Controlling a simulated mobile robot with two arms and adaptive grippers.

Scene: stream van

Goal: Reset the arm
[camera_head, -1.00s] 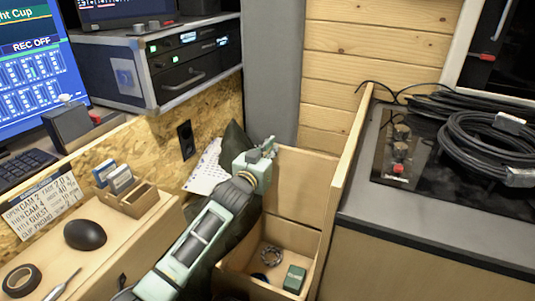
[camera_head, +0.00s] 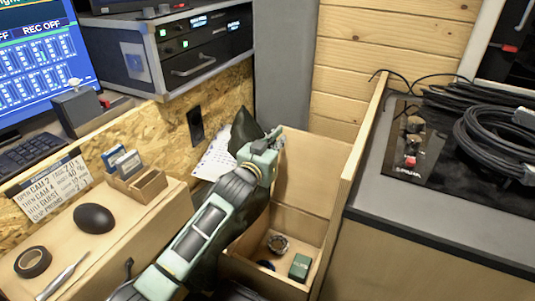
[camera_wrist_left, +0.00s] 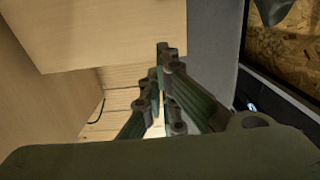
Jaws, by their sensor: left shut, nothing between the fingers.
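My left arm comes in from the bottom of the head view, and its gripper (camera_head: 274,137) is raised above the open wooden box, close to its back panel. The gripper is empty, and in the left wrist view its fingers (camera_wrist_left: 163,62) are together. My right gripper is not in either view.
The wooden box (camera_head: 343,170) holds a metal ring (camera_head: 277,244) and a green block (camera_head: 299,266). Coiled cable (camera_head: 495,140) lies on the right counter.

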